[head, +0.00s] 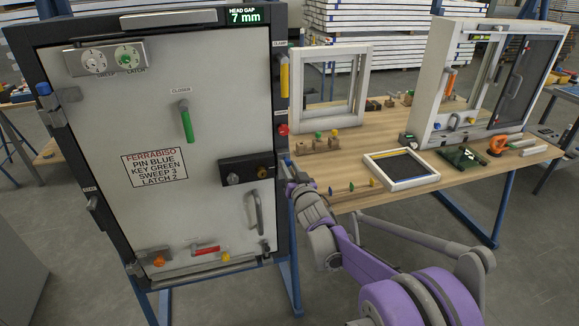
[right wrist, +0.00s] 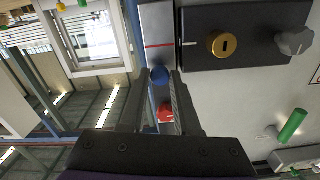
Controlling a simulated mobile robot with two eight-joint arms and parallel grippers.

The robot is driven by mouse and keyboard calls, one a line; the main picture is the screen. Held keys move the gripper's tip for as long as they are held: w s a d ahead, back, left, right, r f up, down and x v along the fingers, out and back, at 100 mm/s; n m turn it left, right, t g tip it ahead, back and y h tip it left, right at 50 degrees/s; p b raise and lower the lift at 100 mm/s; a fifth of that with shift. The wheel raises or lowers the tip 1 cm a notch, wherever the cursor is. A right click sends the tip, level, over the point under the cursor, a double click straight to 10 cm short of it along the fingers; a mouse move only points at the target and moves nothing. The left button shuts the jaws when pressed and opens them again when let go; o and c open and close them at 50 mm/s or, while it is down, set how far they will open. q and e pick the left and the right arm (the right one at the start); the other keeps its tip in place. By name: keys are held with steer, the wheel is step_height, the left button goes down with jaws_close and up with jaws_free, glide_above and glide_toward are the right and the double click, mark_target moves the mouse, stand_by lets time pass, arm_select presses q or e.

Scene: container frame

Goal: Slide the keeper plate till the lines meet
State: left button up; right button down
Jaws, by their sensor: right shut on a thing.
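The keeper plate (right wrist: 157,22) is a pale grey strip on the door frame, with a red line (right wrist: 160,46) across it. Beside it is the black lock case (right wrist: 225,18) with a short white line (right wrist: 189,43) and a brass key cylinder (right wrist: 222,44). The two lines look almost level, with a slight offset at most. In the head view, my right gripper (head: 289,172) is at the frame beside the lock case (head: 245,167), hiding most of the plate. My left gripper is out of view.
A red knob (head: 283,129) is on the frame above my right gripper; it shows between the fingers in the wrist view. The white door (head: 180,220) has a handle (head: 254,212). A workbench (head: 400,200) with window frames stands right, near my right arm.

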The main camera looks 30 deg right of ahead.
steer(key=c, duration=0.6)
jaws_free()
steer(key=shift+r, duration=0.1)
steer(key=v, duration=1.1)
steer(key=shift+d, duration=0.1)
steer(key=s+a+f+n+g+y+p, duration=0.1)
steer(key=s+a+f+g+p, duration=0.1)
steer(key=s+a+g, duration=0.2)
steer(key=s+a+f+n+g+y+p, duration=0.2)
steer(key=s+a, duration=0.6)
steer(key=s, duration=0.5)
steer(key=s+a+f+n+g+y+p, duration=0.1)
steer(key=s+a+f+g, duration=0.3)
steer(key=s, duration=0.5)
steer(key=shift+s+a+f+n+g+p, duration=0.1)
steer(key=shift+a+f+n+g+p, duration=0.1)
steer(key=shift+a+n+g+p, duration=0.55)
